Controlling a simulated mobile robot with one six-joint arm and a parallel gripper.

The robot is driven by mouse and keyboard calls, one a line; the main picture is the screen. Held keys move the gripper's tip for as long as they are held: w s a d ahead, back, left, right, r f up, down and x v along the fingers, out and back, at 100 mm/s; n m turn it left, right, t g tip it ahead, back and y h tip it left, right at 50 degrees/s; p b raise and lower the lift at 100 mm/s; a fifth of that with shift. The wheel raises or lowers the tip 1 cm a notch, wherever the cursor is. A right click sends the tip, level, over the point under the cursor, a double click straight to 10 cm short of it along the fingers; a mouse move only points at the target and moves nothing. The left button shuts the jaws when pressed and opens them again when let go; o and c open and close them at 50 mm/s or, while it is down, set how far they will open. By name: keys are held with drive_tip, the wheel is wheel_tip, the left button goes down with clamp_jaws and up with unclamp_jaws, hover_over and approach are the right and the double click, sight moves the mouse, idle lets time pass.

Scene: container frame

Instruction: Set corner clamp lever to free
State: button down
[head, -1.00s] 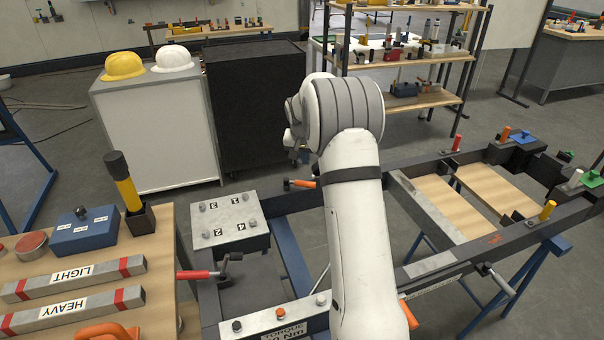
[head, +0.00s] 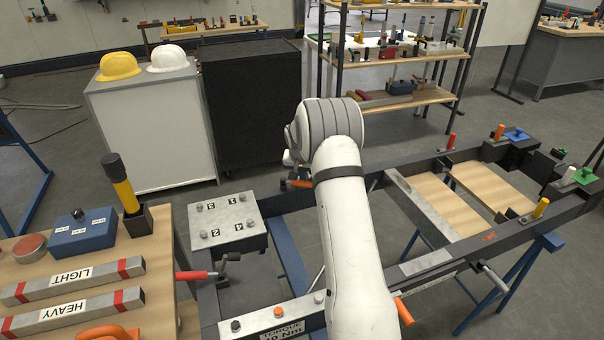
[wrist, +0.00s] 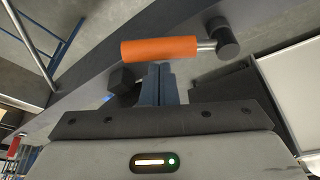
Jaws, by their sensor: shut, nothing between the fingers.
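An orange lever handle (wrist: 160,49) lies crosswise in the wrist view, with a metal rod and a dark round pivot (wrist: 222,38) at its right end. My gripper (wrist: 158,70) is shut and empty, its blue-grey fingertips just below the middle of the handle in that view. I cannot tell whether they touch it. In the head view an orange handle (head: 299,183) shows on the far rail beside my arm, which hides my fingers there. A red-handled clamp lever (head: 193,275) is at the near left corner of the frame. No lever's marked positions are readable.
The dark frame (head: 420,270) stands on blue trestles. A plate with numbered studs (head: 222,222) is at its left corner. Another orange handle (head: 403,311) is right of my arm. A wooden bench (head: 165,235) with bars is at the left.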

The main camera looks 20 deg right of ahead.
drive_tip(key=shift+s+a+f+b, duration=0.1)
drive_tip(key=shift+s+f+b, duration=0.05)
drive_tip(key=shift+b, duration=0.25)
drive_tip(key=shift+s+a+b, duration=0.25)
drive_tip(key=shift+s+b, duration=0.15)
drive_tip(key=shift+b, duration=0.15)
